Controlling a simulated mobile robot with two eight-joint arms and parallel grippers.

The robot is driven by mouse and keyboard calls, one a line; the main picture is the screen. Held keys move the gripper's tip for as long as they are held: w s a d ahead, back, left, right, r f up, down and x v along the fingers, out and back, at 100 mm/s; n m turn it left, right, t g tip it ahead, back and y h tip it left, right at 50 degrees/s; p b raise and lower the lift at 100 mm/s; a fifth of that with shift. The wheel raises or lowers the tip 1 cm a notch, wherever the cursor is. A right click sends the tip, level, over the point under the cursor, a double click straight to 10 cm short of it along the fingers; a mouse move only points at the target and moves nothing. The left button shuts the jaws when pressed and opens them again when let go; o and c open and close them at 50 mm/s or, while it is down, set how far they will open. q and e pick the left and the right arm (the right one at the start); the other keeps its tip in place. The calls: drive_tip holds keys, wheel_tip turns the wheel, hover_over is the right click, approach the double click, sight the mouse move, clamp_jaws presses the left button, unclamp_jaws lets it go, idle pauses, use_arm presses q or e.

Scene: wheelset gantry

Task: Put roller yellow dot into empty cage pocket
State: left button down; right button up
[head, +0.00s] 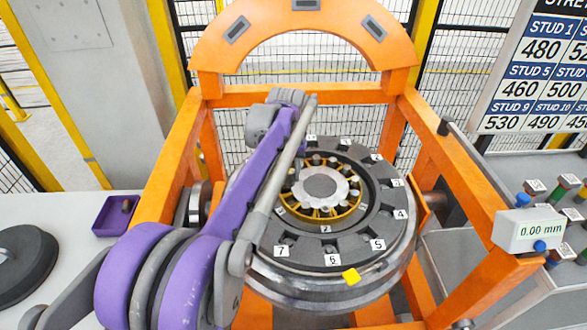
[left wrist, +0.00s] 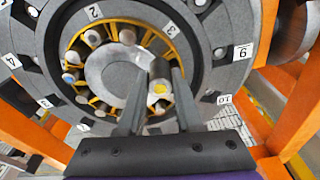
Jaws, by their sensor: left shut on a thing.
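My left gripper (left wrist: 160,76) is shut on the roller with the yellow dot (left wrist: 160,89), which sits between its two fingers in the left wrist view. The roller is over the lower right part of the yellow cage (left wrist: 76,42); I cannot tell how deep it is. Several other rollers (left wrist: 127,37) stand in the cage's pockets around the grey hub (left wrist: 112,72). The fingers partly hide the pockets near the held roller. In the head view the cage (head: 331,215) shows inside the dark numbered ring, and my left arm covers its left side. My right gripper is not in view.
The orange gantry frame (head: 460,200) surrounds the wheelset. A purple tray (head: 104,229) with a small piece in it stands at left, near a dark disc (head: 22,262). A gauge reading 0.00 mm (head: 528,229) sits at right. A yellow square (head: 351,276) marks the wheel's front.

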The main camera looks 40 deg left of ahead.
sight(290, 184)
use_arm(q)
drive_tip(key=shift+w+f, duration=0.15)
drive_tip(key=shift+f, duration=0.15)
drive_tip(key=shift+f+b, duration=1)
drive_tip(key=shift+f, duration=0.8)
drive_tip(key=shift+f+b, duration=0.35)
drive_tip(key=shift+f, duration=0.45)
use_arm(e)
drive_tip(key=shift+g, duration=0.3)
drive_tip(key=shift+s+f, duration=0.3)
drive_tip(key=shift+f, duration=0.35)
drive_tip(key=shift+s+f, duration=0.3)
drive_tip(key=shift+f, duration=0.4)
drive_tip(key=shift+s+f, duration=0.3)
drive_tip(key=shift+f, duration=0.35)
use_arm(q)
drive_tip(key=shift+f, duration=0.45)
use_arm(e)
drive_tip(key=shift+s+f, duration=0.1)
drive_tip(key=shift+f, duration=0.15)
use_arm(q)
drive_tip(key=shift+r, duration=0.2)
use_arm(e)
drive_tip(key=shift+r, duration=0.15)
use_arm(q)
drive_tip(key=shift+f, duration=0.4)
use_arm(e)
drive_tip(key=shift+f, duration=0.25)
